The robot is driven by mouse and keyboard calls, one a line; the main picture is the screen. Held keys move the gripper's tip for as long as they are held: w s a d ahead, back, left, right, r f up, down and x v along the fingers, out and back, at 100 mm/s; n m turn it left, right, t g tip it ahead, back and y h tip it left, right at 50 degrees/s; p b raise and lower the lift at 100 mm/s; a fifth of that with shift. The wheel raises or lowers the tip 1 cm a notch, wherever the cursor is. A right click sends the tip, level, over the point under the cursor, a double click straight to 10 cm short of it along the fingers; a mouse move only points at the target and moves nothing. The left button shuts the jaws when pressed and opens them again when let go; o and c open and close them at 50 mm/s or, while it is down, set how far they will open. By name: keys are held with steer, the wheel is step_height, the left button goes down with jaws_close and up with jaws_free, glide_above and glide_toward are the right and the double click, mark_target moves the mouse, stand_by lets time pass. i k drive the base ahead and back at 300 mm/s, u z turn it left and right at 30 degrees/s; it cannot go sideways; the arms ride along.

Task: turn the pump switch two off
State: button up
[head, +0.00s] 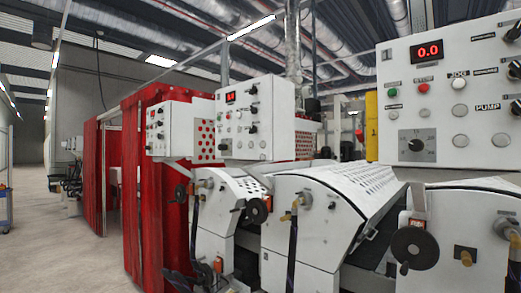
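The large control panel (445,90) at the right has a red 0.0 display. A black rotary knob (516,107) sits beside its "PUMP" label at the right picture edge, partly cut off. A second control panel (252,120) stands in the middle with a red display and black knobs at its right side. A third, smaller panel (165,128) stands farther left. The labels on the two farther panels are too small to read, so I cannot tell which knob is pump switch two or how it is set. My gripper is not in view.
White roller machines (320,205) with black handwheels (415,248) stand below the panels. Red curtains (150,210) hang at the left of the machines. The concrete floor (50,240) at the left is clear, with a blue cart (5,175) at the left edge.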

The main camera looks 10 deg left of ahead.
mark_target(253, 129)
steer(key=k, duration=1.2)
steer(key=u, duration=1)
steer(key=i, duration=1)
steer(key=u, duration=0.85)
steer(key=i, duration=1.45)
steer(key=z, duration=0.7)
steer(key=i, duration=0.9)
steer(key=z, duration=0.85)
